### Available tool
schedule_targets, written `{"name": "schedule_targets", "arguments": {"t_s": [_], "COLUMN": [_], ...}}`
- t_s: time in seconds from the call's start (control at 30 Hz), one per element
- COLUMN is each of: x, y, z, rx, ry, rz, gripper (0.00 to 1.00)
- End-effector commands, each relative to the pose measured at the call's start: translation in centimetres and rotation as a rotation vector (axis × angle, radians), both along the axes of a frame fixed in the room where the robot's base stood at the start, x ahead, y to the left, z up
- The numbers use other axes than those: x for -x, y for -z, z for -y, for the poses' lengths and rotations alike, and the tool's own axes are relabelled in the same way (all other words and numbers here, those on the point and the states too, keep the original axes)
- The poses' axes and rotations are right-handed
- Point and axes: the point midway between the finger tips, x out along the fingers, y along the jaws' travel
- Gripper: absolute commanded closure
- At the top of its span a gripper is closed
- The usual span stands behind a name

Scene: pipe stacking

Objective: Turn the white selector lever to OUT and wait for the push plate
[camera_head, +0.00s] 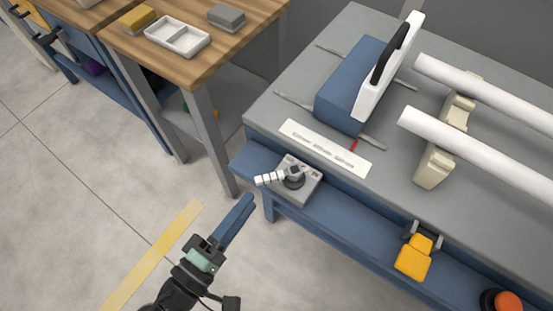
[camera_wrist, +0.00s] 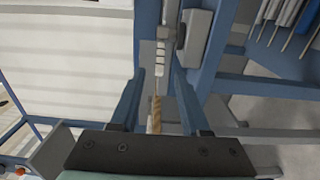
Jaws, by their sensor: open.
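The white selector lever (camera_head: 270,178) is a segmented white handle on a grey box (camera_head: 311,189) at the front rail of the grey bench. It points left in the head view. My gripper (camera_head: 247,203) is open and empty, in front of and below the lever's free end. In the wrist view the lever (camera_wrist: 161,48) lies straight ahead, lined up with the gap between my blue fingers (camera_wrist: 158,78). No contact shows. The OUT marking is not readable. A white upright plate (camera_head: 385,68) with a black handle stands against a blue block; I cannot tell whether it is the push plate.
Two white pipes (camera_head: 480,88) rest on cream supports (camera_head: 435,166) to the right. A yellow paddle (camera_head: 413,262) and an orange button (camera_head: 508,301) sit along the front rail. A wooden table (camera_head: 205,60) with a white tray (camera_head: 178,36) stands left. Floor around my gripper is clear.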

Motion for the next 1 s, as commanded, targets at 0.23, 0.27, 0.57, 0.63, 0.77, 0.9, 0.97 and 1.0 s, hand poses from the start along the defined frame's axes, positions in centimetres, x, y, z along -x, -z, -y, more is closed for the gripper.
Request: {"name": "schedule_targets", "arguments": {"t_s": [0.23,0.27,0.57,0.63,0.77,0.9,0.97,1.0], "x": [-4.3,-4.8,-8.3,-8.6,-8.8,-8.8,-8.8,-8.8], "y": [0.0,0.0,0.0,0.0,0.0,0.0,0.0,0.0], "z": [3.2,3.6,5.9,6.2,6.4,6.4,6.3,6.3], "rx": [-0.002,-0.002,-0.003,-0.004,-0.003,-0.003,-0.003,-0.004], "ry": [0.004,0.005,0.001,0.002,0.001,0.0,0.0,0.0], "rz": [0.0,0.0,0.001,0.0,-0.001,0.0,0.0,0.0], "gripper": [0.54,0.54,0.54,0.54,0.54,0.54,0.56,0.63]}}
